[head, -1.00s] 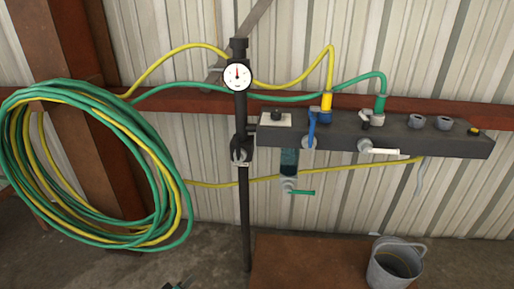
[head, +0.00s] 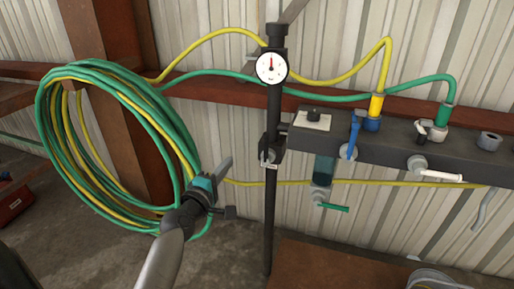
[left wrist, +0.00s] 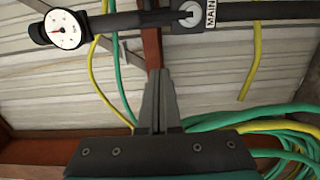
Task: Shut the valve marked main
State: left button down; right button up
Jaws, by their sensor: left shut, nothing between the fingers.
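The valve marked MAIN (head: 267,158) is on the black upright pipe (head: 271,215), below the round gauge (head: 271,67). In the left wrist view the valve's pale metal fitting (left wrist: 188,14) shows beside its MAIN tag (left wrist: 210,14). I cannot tell its handle's position. My left gripper (head: 229,161) is shut and empty, left of the pipe and apart from the valve in the head view. Its closed fingertips (left wrist: 158,72) point toward the pipe in the left wrist view, below the valve in the picture. My right gripper is not in view.
A green and yellow hose coil (head: 58,135) hangs left of the pipe. A dark manifold (head: 385,146) on the right carries a blue lever (head: 354,135) and a white lever (head: 442,175). A green-handled valve (head: 332,207) hangs below. A bucket (head: 433,279) stands bottom right.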

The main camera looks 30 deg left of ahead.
aim_at(267, 148)
pick_arm(q)
jog(key=w+d+b, duration=0.1)
jog(key=w+b, duration=0.1)
jog(key=w, duration=0.9)
jog(key=shift+w+d, duration=0.25)
jog(key=shift+d, duration=0.15)
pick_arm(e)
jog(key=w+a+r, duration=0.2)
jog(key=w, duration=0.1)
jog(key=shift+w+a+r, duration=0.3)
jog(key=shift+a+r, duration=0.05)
pick_arm(q)
jog(key=shift+w+d+m, duration=0.1)
jog(key=shift+d+m, duration=0.15)
jog(key=shift+m, duration=0.25)
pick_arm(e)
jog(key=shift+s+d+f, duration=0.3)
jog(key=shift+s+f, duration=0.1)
pick_arm(q)
jog(key=shift+d+r, duration=0.1)
